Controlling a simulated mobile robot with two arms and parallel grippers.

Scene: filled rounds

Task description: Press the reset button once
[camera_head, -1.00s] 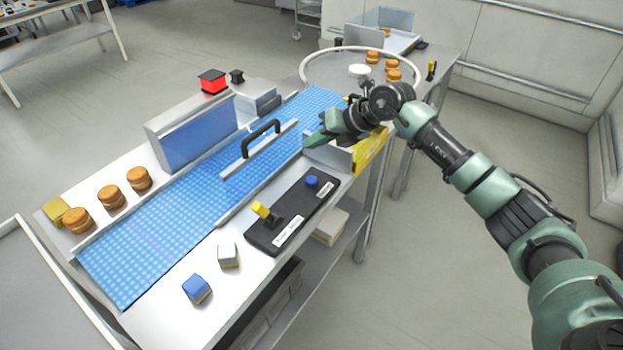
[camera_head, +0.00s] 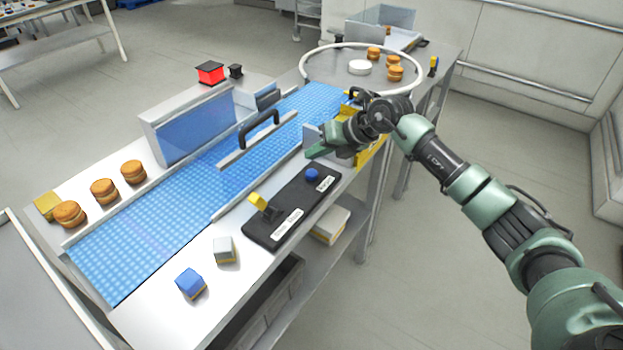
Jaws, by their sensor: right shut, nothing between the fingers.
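A black control panel (camera_head: 291,207) lies on the near side of the conveyor table. It carries a round blue button (camera_head: 312,174) at its far end, with a small label beside it, and a yellow lever (camera_head: 258,202) at its near end. The label text is too small to read surely. My right gripper (camera_head: 312,154) is shut and empty. It shows just beyond the blue button in the picture and looks apart from it. My left gripper is not in view.
A blue belt (camera_head: 150,240) runs along the table, with a black-handled bar (camera_head: 260,141) across it. A blue cube (camera_head: 190,284) and a grey cube (camera_head: 224,250) lie near the panel. A red box (camera_head: 210,73) stands behind. A round table (camera_head: 335,72) holds several filled rounds.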

